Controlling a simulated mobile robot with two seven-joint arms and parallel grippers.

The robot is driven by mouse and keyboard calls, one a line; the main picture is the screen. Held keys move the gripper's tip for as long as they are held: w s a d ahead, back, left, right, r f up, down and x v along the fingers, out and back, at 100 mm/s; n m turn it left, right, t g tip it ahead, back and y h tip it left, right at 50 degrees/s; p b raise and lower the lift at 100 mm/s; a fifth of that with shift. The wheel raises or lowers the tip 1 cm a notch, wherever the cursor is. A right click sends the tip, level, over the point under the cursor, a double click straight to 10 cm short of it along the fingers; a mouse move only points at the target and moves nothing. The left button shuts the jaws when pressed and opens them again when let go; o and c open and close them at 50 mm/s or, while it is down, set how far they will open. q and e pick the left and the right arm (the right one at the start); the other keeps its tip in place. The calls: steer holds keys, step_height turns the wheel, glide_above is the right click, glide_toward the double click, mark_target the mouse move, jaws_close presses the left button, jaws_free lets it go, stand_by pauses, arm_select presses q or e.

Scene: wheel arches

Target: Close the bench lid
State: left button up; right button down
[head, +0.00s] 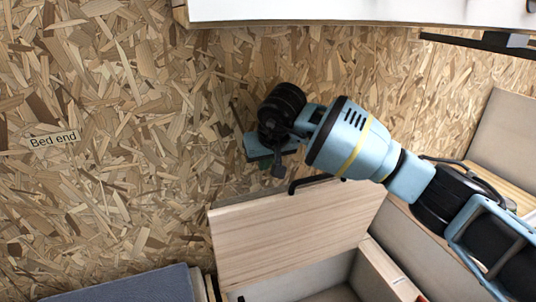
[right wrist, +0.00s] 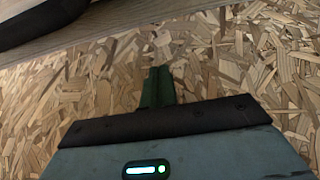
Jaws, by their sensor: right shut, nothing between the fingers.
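The bench lid (head: 290,232) is a pale wooden panel standing raised, leaning back towards the chipboard wall. The bench box (head: 370,262) below it is open, and its grey inside shows. A black handle (head: 308,183) sits at the lid's upper edge. My right gripper (head: 279,170) is at the wall side, just above the lid's upper edge; I cannot tell whether it touches the lid. In the right wrist view its green fingers (right wrist: 157,88) are together and empty, over chipboard. My left gripper is not in view.
A blue-grey cushion (head: 130,284) lies at the lower left. A white-topped panel (head: 350,10) overhangs at the top. A label reading "Bed end" (head: 53,139) is on the chipboard (head: 120,200), which is bare at the left. A dark bar (head: 485,42) is at the upper right.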

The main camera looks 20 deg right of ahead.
steer(key=shift+s+a+f, duration=0.1)
steer(key=shift+s+f, duration=1.25)
steer(key=shift+f, duration=0.15)
